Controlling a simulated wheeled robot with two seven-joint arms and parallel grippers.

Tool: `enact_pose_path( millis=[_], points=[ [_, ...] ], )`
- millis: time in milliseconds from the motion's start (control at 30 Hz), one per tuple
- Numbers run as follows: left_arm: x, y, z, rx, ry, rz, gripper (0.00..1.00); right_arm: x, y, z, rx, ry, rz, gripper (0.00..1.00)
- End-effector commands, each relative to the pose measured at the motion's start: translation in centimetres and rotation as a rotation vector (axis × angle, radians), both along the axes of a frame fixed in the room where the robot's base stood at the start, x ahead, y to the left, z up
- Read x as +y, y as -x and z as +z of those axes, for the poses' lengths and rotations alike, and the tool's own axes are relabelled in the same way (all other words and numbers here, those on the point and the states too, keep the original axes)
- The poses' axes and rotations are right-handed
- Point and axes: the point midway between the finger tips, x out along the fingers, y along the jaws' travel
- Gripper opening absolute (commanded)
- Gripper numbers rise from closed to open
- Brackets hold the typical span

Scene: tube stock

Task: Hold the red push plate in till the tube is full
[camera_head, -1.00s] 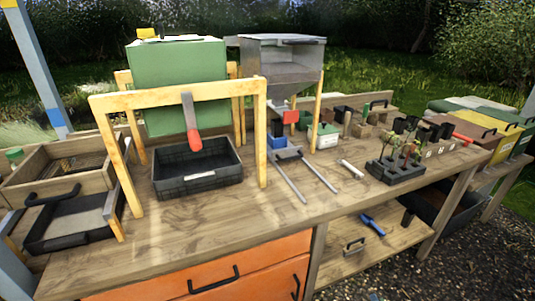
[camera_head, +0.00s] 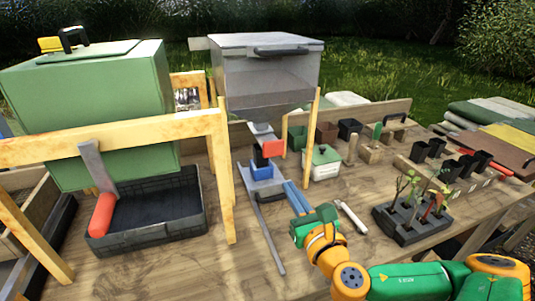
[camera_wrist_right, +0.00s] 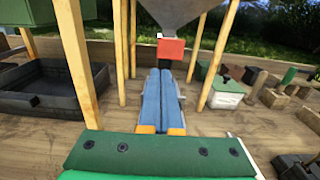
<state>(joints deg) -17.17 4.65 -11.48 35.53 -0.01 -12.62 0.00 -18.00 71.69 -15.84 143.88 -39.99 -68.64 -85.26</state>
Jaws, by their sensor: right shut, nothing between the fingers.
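The red push plate (camera_head: 272,148) sits at the front of the spout under the grey metal hopper (camera_head: 268,80). It also shows in the right wrist view (camera_wrist_right: 172,49), just beyond and above my fingertips. A blue square holder (camera_head: 262,171) stands below it, with something dark above that may be the tube; its inside and fill level cannot be seen. My right gripper (camera_head: 289,186) has its blue fingers shut and empty, pointing toward the plate, with a gap seeming to remain. The fingers also show in the right wrist view (camera_wrist_right: 160,72). My left gripper is not in view.
Wooden posts flank the hopper. A black crate (camera_head: 150,232) and a green bin (camera_head: 90,100) are left. A white-green box (camera_head: 323,163), a white cylinder (camera_head: 352,215) and a seedling tray (camera_head: 412,228) are right.

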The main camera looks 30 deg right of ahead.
Motion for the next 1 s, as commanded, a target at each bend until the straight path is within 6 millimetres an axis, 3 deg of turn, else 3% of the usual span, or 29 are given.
enact_pose_path(
  millis=[200, 700, 1000],
  points=[
    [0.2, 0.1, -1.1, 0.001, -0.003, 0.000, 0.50, -0.7, -2.4, -0.2, -0.008, -0.003, -0.004, 0.00],
    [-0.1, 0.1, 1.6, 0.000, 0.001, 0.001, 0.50, -2.9, -12.2, 0.3, -0.001, -0.005, -0.002, 0.00],
    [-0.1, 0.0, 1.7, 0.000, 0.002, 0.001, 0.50, -3.3, -13.7, 0.0, 0.000, -0.003, 0.000, 0.00]
  ],
)
